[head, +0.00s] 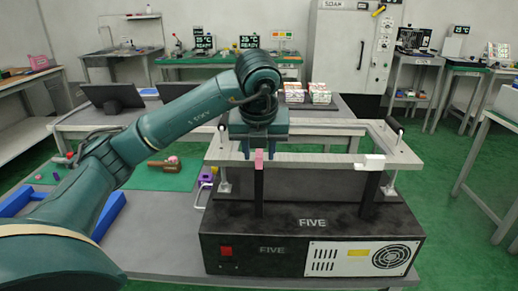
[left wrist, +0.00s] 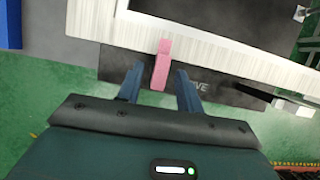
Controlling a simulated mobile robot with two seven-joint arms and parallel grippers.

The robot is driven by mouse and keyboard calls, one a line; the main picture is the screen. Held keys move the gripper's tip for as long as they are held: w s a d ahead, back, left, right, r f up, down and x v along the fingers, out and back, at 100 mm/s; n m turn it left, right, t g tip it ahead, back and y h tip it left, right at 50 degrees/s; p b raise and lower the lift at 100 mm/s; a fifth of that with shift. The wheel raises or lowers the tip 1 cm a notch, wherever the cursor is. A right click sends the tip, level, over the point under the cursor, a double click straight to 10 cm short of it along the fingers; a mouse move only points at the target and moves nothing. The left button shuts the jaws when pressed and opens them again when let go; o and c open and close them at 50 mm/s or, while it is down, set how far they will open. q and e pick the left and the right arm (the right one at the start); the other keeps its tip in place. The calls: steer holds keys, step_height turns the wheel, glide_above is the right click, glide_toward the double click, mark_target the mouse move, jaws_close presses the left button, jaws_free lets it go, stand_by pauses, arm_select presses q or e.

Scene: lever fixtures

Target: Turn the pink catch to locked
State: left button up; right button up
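The pink catch (head: 259,160) is a small upright pink piece on the front bar of a pale metal frame (head: 310,161), which stands above a black box marked FIVE. In the left wrist view the pink catch (left wrist: 161,66) crosses the bar's edge, slightly tilted. My left gripper (head: 259,142) is over the bar, at the catch. In the left wrist view my left gripper (left wrist: 159,86) has its two blue fingers apart, with the catch's near end between or just ahead of them; contact does not show. My right gripper is out of view.
A white block (head: 370,161) sits on the bar to the right. The black box (head: 310,243) has a red button and a fan grille. Two dark posts (head: 259,190) stand below the bar. A purple block (head: 205,176) and a looped handle are left of the box.

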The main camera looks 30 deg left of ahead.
arm_select(q)
steer(key=shift+r, duration=0.1)
steer(key=shift+s+d+r, duration=0.1)
steer(key=shift+r, duration=0.25)
steer(key=p+v, duration=0.4)
steer(key=v, duration=0.8)
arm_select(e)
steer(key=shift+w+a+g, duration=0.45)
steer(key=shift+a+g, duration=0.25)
arm_select(q)
steer(key=shift+s, duration=0.1)
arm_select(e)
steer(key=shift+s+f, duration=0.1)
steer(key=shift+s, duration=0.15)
